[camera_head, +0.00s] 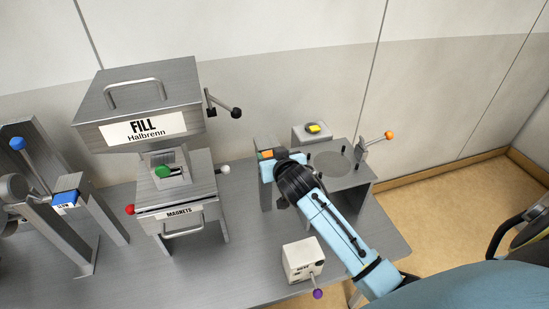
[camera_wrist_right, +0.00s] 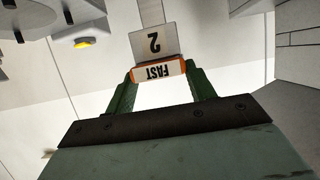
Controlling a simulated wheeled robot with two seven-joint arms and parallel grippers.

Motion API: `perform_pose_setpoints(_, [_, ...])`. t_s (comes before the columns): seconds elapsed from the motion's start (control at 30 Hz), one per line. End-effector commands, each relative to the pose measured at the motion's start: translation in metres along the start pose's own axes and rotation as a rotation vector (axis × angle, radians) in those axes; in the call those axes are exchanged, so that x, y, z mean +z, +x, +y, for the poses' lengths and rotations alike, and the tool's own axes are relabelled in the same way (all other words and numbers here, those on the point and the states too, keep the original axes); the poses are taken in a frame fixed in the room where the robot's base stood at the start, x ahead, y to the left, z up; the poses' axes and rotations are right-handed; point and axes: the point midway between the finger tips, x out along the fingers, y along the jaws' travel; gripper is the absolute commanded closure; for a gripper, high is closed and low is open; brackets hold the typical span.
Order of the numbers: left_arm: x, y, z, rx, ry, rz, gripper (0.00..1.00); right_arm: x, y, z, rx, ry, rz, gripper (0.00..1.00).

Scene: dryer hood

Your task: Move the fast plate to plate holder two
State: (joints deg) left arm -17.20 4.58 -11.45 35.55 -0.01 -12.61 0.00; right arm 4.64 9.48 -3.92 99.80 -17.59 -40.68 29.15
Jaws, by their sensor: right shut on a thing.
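The fast plate (camera_head: 266,154) is a small orange-edged plate with a white face. In the right wrist view the plate (camera_wrist_right: 158,72) reads FAST, upside down. My right gripper (camera_head: 269,157) is shut on it, with a green finger at each end. Plate holder two (camera_head: 263,142) is a grey block behind the plate; in the wrist view its face (camera_wrist_right: 153,42) carries a 2. The plate is right at the holder's edge, but I cannot tell whether it is seated there. The gripper hides the holder's lower part in the head view. My left gripper is not in view.
A blue plate (camera_head: 65,199) sits on a grey stand at the left. The FILL hopper (camera_head: 140,100) stands over the MAGNETS drawer (camera_head: 180,212). A white box with a purple-knobbed lever (camera_head: 301,259) is near the front. A yellow button (camera_head: 314,128) is behind right; an orange-knobbed lever (camera_head: 375,142) is farther right.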

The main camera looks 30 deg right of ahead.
Motion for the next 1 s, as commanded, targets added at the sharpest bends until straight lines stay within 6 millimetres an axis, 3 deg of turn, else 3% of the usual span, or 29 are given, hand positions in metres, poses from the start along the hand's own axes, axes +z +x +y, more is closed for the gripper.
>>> perform_pose_setpoints(0.13, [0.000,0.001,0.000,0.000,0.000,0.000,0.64,-0.003,0.003,0.000,0.000,0.000,0.003,0.82])
perform_pose_setpoints(0.17, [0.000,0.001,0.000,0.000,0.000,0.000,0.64,-0.003,0.003,0.000,0.000,0.000,0.003,0.44])
perform_pose_setpoints(0.33, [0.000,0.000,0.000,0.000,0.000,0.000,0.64,-0.002,0.003,0.000,0.000,0.000,0.002,0.22])
perform_pose_setpoints(0.73, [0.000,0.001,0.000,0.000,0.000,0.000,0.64,-0.001,-0.002,0.000,0.000,0.000,-0.001,0.20])
perform_pose_setpoints(1.0, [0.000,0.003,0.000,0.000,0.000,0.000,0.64,0.000,-0.041,-0.001,-0.002,0.001,0.000,0.20])
